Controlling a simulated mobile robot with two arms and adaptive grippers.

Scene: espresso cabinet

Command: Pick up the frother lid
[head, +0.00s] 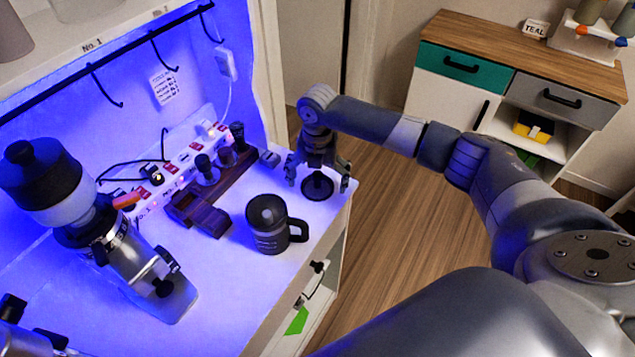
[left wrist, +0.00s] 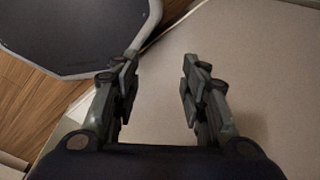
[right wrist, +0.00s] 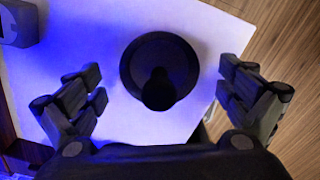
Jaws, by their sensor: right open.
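The frother lid (head: 317,187) is a round black disc with a knob, lying on the white counter near its right front corner. In the right wrist view the lid (right wrist: 137,70) sits between the fingers, with its knob pointing toward the camera. My right gripper (head: 319,174) is open above the lid, one finger on each side. In the right wrist view both fingers of my right gripper (right wrist: 160,85) are apart from the lid. My left gripper (left wrist: 160,88) is open and empty in the left wrist view, over a pale surface.
A black handled mug (head: 268,238) stands just left of the lid. A dark wooden holder (head: 203,213) with tools, a power strip (head: 185,163) and a grinder-like machine (head: 60,195) are farther left. The counter edge drops to the floor (head: 385,260) on the right.

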